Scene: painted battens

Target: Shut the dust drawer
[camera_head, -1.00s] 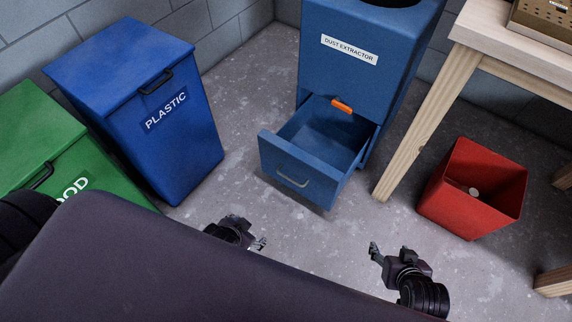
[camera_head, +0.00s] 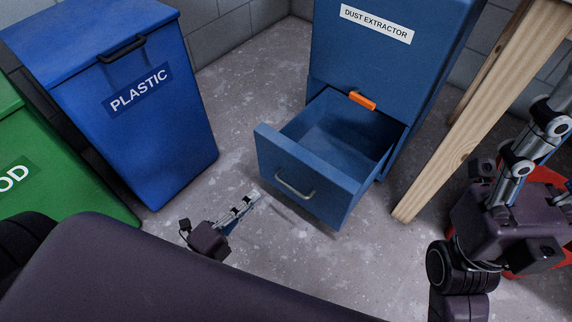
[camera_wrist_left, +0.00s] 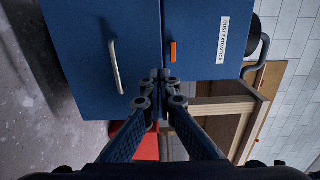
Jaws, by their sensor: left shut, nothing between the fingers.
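The blue dust drawer (camera_head: 300,180) stands pulled out of the blue dust extractor (camera_head: 390,60), its inside showing empty. Its front carries a grey bar handle (camera_head: 295,187), also seen in the left wrist view (camera_wrist_left: 114,66). An orange tab (camera_head: 362,100) is on the cabinet above the drawer opening. My left gripper (camera_head: 250,201) is shut and empty, low in front of the drawer's left side, apart from the handle in the head view. Its closed fingertips (camera_wrist_left: 160,76) show in the wrist view. My right gripper (camera_head: 515,160) is at the right; its fingers' spread is unclear.
The blue PLASTIC bin (camera_head: 150,130) and a green bin (camera_head: 50,170) stand at the left. A wooden table leg (camera_head: 465,120) rises right of the extractor. A red bin (camera_head: 545,175) is mostly hidden behind my right arm. Floor between PLASTIC bin and drawer is clear.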

